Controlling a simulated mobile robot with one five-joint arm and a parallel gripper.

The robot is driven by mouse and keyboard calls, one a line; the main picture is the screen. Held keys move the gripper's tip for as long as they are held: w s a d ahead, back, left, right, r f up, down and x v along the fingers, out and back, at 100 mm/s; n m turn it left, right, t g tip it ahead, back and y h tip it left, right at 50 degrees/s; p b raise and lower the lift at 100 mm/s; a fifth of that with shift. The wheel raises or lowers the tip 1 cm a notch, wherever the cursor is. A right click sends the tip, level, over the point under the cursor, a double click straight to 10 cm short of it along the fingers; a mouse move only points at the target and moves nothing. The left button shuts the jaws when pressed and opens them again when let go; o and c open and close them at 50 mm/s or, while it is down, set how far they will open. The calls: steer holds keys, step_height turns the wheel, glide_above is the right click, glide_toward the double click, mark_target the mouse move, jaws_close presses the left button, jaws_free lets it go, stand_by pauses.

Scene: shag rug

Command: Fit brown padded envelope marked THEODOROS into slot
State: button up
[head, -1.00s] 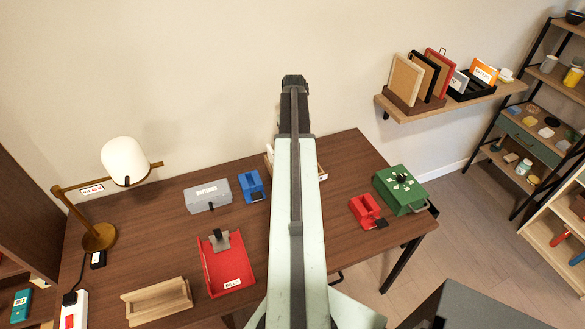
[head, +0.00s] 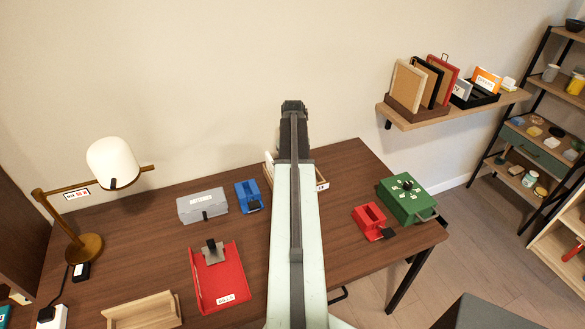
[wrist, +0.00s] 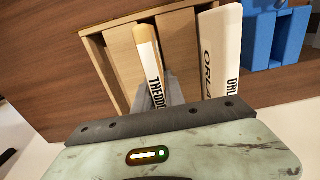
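The brown padded envelope (wrist: 148,55), with a white label reading "THEODO…", stands edge-on in the wrist view, its near end at my gripper (wrist: 158,95). The grey fingers appear closed around that end; the jaw hides the rest of the lettering. The envelope is over or between the dividers of a wooden slotted sorter (wrist: 118,55); I cannot tell how deep it sits. In the head view my arm hides most of the sorter (head: 320,178) and the envelope, and my gripper (head: 293,105) is seen from behind.
A white envelope marked "ORLA…" (wrist: 220,50) stands to the right in the wrist view. On the desk are a blue holder (head: 247,196), grey box (head: 202,205), red tray (head: 218,275), red holder (head: 370,220) and green box (head: 408,200). A lamp (head: 112,165) stands left.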

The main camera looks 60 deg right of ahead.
steer(key=o, duration=0.4)
steer(key=shift+c, duration=0.2)
steer(key=shift+r, duration=0.1)
step_height(320, 180, up, 12)
steer(key=p, duration=1.2)
steer(key=shift+r+p, duration=0.2)
steer(key=shift+p, duration=0.1)
steer(key=shift+f, duration=0.1)
